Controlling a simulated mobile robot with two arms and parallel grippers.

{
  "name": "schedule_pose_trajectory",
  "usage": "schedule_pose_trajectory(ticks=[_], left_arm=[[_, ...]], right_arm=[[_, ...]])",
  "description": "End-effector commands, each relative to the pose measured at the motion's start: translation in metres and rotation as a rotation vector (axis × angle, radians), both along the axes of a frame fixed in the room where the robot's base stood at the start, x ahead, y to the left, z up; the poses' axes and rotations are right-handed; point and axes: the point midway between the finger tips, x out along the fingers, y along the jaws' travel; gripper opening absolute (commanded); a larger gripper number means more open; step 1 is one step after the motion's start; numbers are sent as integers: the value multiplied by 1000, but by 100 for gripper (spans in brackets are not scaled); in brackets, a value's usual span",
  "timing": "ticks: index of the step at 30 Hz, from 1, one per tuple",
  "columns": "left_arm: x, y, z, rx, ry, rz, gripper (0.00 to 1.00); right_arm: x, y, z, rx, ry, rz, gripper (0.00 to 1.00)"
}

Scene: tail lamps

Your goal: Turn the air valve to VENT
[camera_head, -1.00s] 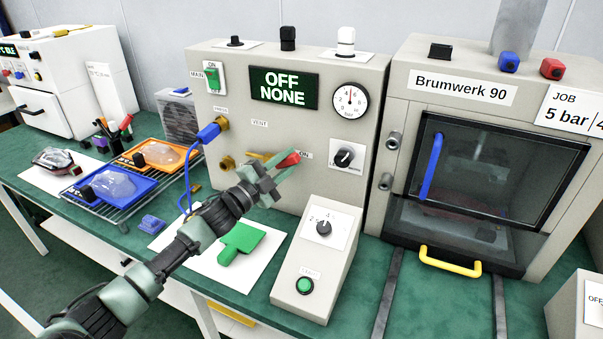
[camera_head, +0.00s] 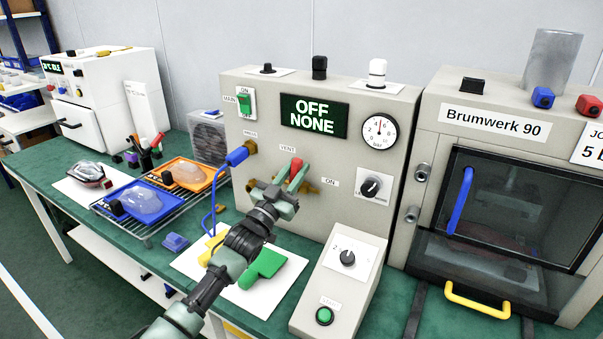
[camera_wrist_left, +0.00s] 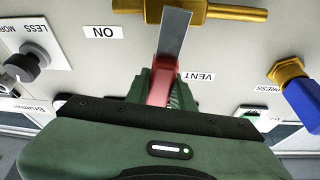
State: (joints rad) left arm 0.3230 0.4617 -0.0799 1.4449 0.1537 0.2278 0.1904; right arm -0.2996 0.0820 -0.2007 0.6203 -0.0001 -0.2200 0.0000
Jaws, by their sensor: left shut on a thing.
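The air valve's red-gripped lever (camera_head: 296,166) is on the front of the grey panel. It points roughly upward, its red end just right of the VENT label (camera_head: 287,148) and away from the ON label (camera_head: 331,183). My left gripper (camera_head: 291,181) is shut on the red grip. In the left wrist view, the red grip (camera_wrist_left: 161,82) sits between the fingers of my left gripper (camera_wrist_left: 162,92), and a flat metal lever runs from it to the brass valve body (camera_wrist_left: 215,10). The display (camera_head: 313,113) reads OFF NONE. My right gripper is not in view.
A blue hose connector (camera_head: 237,156) is plugged in left of the valve. The gauge (camera_head: 379,131) and a black knob (camera_head: 371,187) are to the right. A sloped control box (camera_head: 340,270) with a green button stands in front. A green piece (camera_head: 265,265) lies on white paper.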

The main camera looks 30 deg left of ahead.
Motion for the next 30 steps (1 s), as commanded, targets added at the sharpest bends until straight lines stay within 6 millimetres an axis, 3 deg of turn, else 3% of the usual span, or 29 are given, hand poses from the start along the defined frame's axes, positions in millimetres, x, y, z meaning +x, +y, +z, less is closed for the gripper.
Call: schedule_pose_trajectory(ticks=[10,26,27,29,30], left_arm=[[1,10,-2,-135,12,1,0],[1,12,-2,-158,13,0,0],[1,12,-2,-157,12,1,32],[1,12,-2,-157,12,1,45],[1,12,-2,-156,11,1,45]], right_arm=[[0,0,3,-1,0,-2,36],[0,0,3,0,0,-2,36],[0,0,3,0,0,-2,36],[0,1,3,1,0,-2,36],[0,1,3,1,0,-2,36]])
